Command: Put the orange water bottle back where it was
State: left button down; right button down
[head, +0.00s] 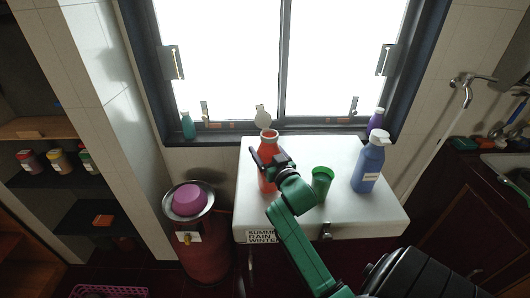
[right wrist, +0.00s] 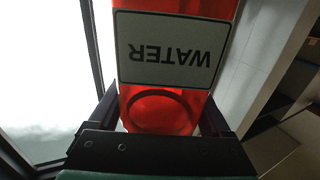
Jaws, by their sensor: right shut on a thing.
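The orange water bottle (head: 267,147) is upright at the back left of the white chest (head: 345,160) in the head view. My right gripper (head: 268,163) is shut around its body from the front. In the right wrist view the bottle (right wrist: 160,110) fills the space between the two dark fingers, with its white WATER label (right wrist: 164,50) upside down. My left gripper is not in view.
A green cup (head: 321,183) stands close to the right of my gripper, and a blue pump bottle (head: 368,165) further right. A teal bottle (head: 187,125) and a purple bottle (head: 376,120) stand on the windowsill. A red cylinder (head: 203,248) bearing a metal bowl (head: 175,211) is left.

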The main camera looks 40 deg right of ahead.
jog(key=shift+f, duration=0.55)
grip_release()
jog(key=b+v, duration=0.2)
jog(key=v, duration=1)
jog(key=shift+b, duration=0.4)
